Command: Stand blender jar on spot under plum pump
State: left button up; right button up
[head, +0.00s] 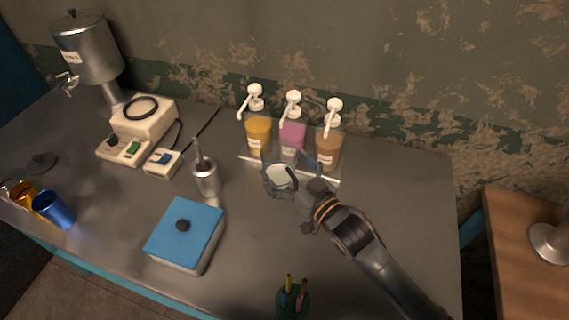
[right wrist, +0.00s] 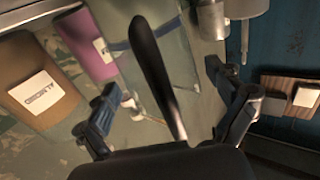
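The blender jar (head: 280,177) is clear with a pale base and a dark handle (right wrist: 150,65). It is in front of the pump rack, near the plum pump (head: 292,137), the middle of three. I cannot tell whether it stands exactly on the spot, which the jar and my gripper partly hide. My right gripper (head: 294,183) is at the jar's handle side. In the right wrist view its fingers (right wrist: 165,95) are spread on either side of the handle, with gaps showing. The plum bottle (right wrist: 90,45) also shows there. My left gripper is not in view.
An amber pump (head: 258,133) and a brown pump (head: 328,148) flank the plum one. The table's right side is clear.

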jog(key=shift+r, duration=0.1)
jog(key=shift+r, duration=0.1)
jog(key=b+v, duration=0.1)
jog(key=v, duration=1.1)
jog(key=shift+b, duration=0.3)
jog(key=shift+r, duration=0.1)
